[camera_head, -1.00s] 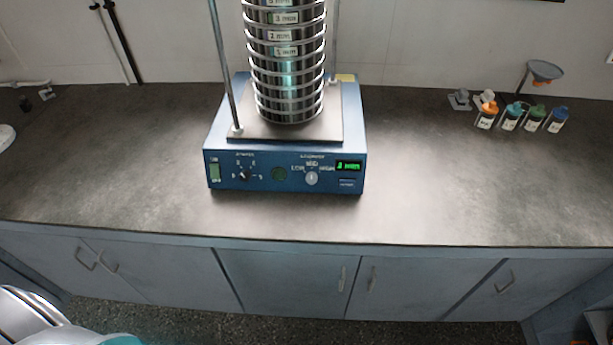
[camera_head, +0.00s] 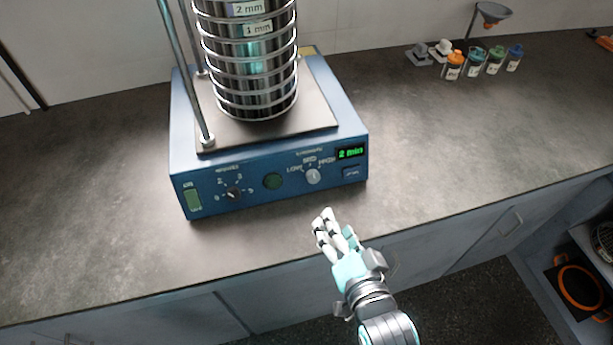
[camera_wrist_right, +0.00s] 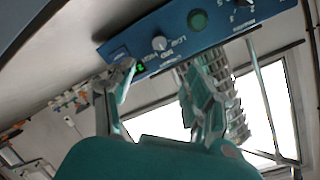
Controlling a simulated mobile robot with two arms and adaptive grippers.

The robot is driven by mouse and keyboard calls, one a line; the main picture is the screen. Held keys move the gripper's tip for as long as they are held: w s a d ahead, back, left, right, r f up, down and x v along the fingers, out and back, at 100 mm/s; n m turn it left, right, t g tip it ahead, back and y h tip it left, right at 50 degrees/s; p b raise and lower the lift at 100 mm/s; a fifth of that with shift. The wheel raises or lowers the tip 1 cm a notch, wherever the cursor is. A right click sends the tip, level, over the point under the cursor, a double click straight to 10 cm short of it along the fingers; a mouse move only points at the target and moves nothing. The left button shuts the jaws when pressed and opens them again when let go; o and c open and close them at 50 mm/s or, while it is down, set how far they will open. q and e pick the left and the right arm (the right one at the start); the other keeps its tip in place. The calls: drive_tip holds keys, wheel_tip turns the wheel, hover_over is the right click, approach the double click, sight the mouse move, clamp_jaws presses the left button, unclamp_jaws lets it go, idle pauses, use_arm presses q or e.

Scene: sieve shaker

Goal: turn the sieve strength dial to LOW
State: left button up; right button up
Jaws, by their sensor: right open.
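The blue sieve shaker (camera_head: 268,189) stands on the dark counter with a stack of metal sieves (camera_head: 250,60) on it. Its strength dial (camera_head: 313,176) is a small light grey knob on the right of the front panel, under LOW, MID and HIGH labels. Its mark seems to point up, near MID, but it is small. The dial also shows in the right wrist view (camera_wrist_right: 159,43), beyond the fingers. My right gripper (camera_head: 328,217) is open and empty, in front of and below the dial, apart from it. My left gripper is out of view.
Several small capped bottles (camera_head: 475,64) and a funnel (camera_head: 493,12) stand at the back right. The counter (camera_head: 440,150) right of the shaker is clear.

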sight(314, 179)
drive_tip(key=p+x, duration=0.1)
drive_tip(key=x, duration=1.5)
drive_tip(key=shift+w+f, duration=0.25)
drive_tip(key=shift+w, duration=0.1)
clamp_jaws()
